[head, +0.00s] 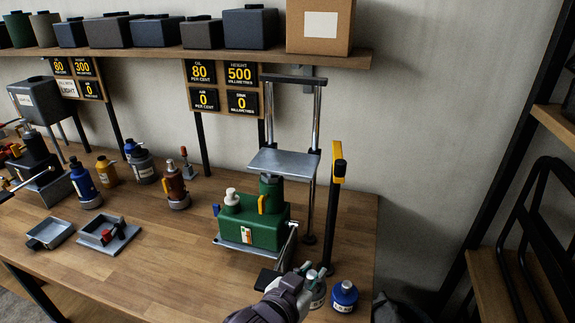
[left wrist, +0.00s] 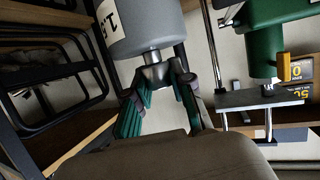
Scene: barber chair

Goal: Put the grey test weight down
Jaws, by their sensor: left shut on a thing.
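The grey test weight (left wrist: 150,22) is a grey cylinder with a white label and a thin metal neck. In the left wrist view my left gripper (left wrist: 158,78) is shut on the neck end, fingers on both sides. In the head view the left gripper (head: 304,272) is at the front right of the wooden bench, and the weight (head: 319,296) shows partly behind the fingers. A blue weight (head: 344,295) stands just right of it. I cannot tell whether the grey weight touches the bench. My right gripper is not in view.
A green jack (head: 252,228) with a metal plate (head: 284,163) above it stands behind the gripper. A black post (head: 334,215) with a yellow top is close by. Bottles and small trays (head: 108,235) stand left. The bench's front middle (head: 170,265) is clear.

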